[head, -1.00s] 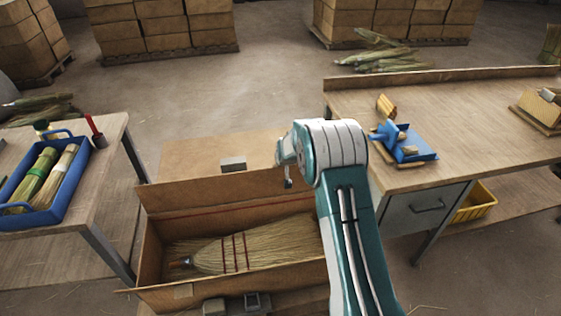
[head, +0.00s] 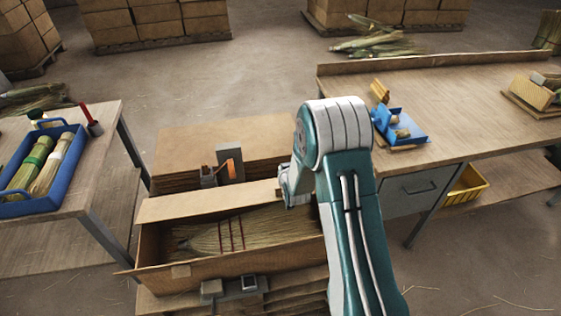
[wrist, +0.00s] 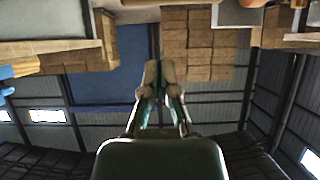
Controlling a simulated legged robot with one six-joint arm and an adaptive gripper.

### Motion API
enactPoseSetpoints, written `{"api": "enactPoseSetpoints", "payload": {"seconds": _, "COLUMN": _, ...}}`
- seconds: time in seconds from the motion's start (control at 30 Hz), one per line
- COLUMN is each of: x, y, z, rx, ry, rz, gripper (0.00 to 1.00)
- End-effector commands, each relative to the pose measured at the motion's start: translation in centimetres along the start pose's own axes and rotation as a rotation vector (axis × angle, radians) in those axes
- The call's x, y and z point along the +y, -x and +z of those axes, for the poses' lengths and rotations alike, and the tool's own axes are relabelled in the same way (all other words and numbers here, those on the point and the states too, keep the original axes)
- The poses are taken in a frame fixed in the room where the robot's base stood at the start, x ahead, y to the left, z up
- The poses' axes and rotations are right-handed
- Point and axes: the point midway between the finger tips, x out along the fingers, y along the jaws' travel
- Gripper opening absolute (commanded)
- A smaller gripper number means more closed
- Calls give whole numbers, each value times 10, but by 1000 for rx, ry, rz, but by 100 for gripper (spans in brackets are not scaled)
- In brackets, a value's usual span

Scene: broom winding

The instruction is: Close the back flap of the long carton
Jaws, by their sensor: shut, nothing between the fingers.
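The long carton (head: 215,278) lies open-topped in the head view, with a straw broom (head: 235,235) with red stitching inside. Its back flap (head: 205,201) is tipped inward and covers the rear strip of the opening. The front part of the opening is uncovered. My gripper (head: 287,190) is at the right end of the back flap, seemingly against it; the exact contact is hidden by my arm. In the wrist view my gripper (wrist: 160,78) has its fingers together with nothing between them. The carton is not recognisable in the wrist view.
Behind the carton are stacked flat cardboard (head: 255,130) and a grey device with an orange handle (head: 228,165). A table with a blue tray (head: 70,160) stands left, a workbench (head: 470,95) right. Small grey devices (head: 230,287) sit before the carton.

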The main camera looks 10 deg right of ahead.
Motion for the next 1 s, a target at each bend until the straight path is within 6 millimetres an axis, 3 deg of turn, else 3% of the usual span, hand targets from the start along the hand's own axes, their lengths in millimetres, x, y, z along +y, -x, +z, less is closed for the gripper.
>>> {"api": "enactPoseSetpoints", "payload": {"seconds": 0.5, "x": 0, "y": 21, "z": 58, "rx": -3, "ry": 0, "rz": 0, "gripper": 0}}
{"api": "enactPoseSetpoints", "payload": {"seconds": 1.0, "x": 0, "y": 22, "z": 82, "rx": -1, "ry": 0, "rz": 0, "gripper": 0}}
